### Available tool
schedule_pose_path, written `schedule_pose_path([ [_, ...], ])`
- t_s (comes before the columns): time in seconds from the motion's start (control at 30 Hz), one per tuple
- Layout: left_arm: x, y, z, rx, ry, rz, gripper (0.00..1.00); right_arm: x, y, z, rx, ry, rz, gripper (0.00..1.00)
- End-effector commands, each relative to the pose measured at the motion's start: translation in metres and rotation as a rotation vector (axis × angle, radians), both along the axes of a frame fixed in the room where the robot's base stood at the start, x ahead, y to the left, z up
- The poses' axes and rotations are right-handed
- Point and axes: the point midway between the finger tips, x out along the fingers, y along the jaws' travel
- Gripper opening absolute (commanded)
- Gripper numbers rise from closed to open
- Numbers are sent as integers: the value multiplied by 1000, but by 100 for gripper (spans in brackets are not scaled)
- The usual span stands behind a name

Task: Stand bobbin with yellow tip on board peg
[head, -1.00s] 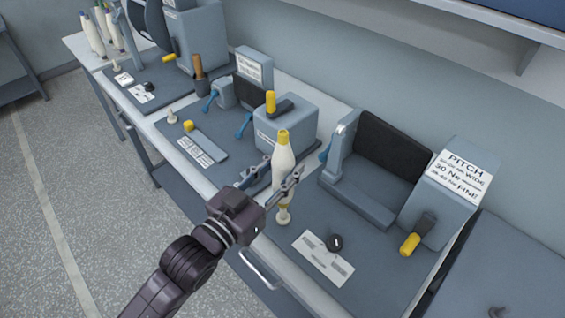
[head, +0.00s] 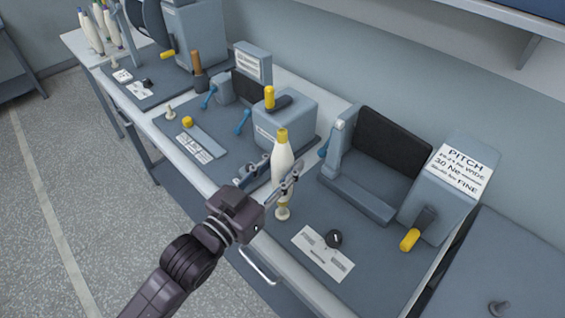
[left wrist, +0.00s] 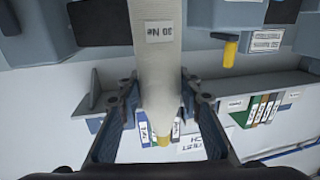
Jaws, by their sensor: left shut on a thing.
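The bobbin with the yellow tip (head: 283,161) is upright above the front of the right-hand board (head: 375,262), tip up. In the left wrist view the bobbin (left wrist: 160,75) appears inverted, with a "30 Ne" label and its yellow tip at the bottom. My left gripper (head: 274,177) is shut around the bobbin's body. A pale peg (head: 283,213) with a round base stands on the board directly below the bobbin. I cannot tell whether the bobbin's lower end touches the peg. My right gripper is not in view.
A grey device with a dark panel (head: 378,143) and a PITCH box (head: 447,190) stand behind. Another pale peg (head: 170,113) is on the middle board. Several bobbins (head: 91,31) stand far left.

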Motion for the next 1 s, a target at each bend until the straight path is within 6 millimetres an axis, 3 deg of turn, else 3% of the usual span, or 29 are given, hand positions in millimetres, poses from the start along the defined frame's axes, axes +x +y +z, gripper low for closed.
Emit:
schedule_pose_path([
  [1.0,0,0,-31,-1,-1,0,6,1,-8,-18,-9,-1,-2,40],
])
